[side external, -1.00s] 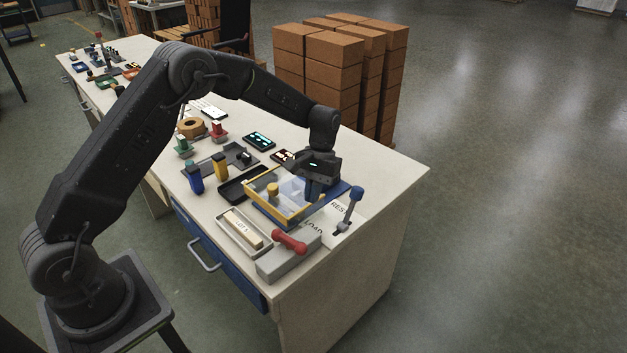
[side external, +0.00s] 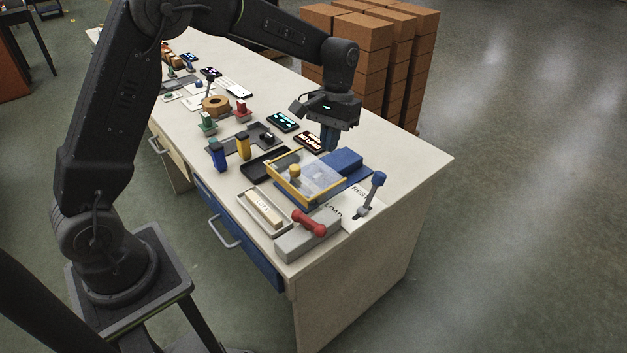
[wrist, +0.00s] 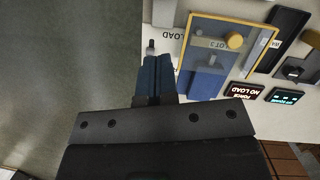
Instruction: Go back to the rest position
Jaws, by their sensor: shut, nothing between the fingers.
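My gripper (side external: 329,138) is shut and empty. In the side external view it hangs above the workbench (side external: 420,165), at the far side of the yellow-framed clear box (side external: 318,182) and close to the blue block (side external: 343,161). It also shows in the wrist view (wrist: 157,62), with its blue fingers together, pointing at the bench edge. The clear box with its yellow knob appears in the wrist view too, right of the fingers. The blue block sits on a blue base beside the box.
A grey block with a red handle (side external: 309,222), a blue-topped lever (side external: 377,180) and a tray with a labelled bar (side external: 264,207) stand at the near end. Blue and yellow posts, displays (side external: 283,122) and a tape roll lie further left. Brick stacks (side external: 395,60) stand behind the bench.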

